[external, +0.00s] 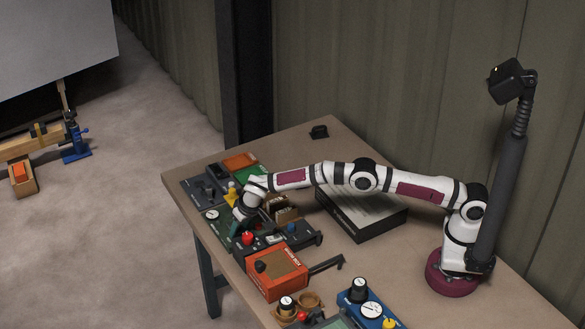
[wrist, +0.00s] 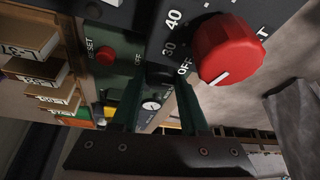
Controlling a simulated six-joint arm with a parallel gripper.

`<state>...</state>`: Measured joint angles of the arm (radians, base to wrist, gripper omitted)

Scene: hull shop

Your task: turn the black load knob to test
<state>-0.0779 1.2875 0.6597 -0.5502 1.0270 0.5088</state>
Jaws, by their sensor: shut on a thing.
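My gripper (wrist: 160,85) points down at the panels on the table's left side; in the external view its end (external: 240,226) is beside the dark panel with a red knob. In the wrist view its two dark green fingers are shut on a small black knob (wrist: 160,74). Only a little of this knob shows between the fingertips, and its pointer is hidden. White letters that look like "OFF" are printed close to its right. I cannot read a "test" mark. In the external view my gripper hides the knob.
A large red knob (wrist: 226,50) with a white pointer stands close right of the fingers; it also shows externally (external: 248,238). A red reset button (wrist: 105,56) and wooden blocks (wrist: 32,40) are to the left. An orange box (external: 277,275) sits nearer the camera.

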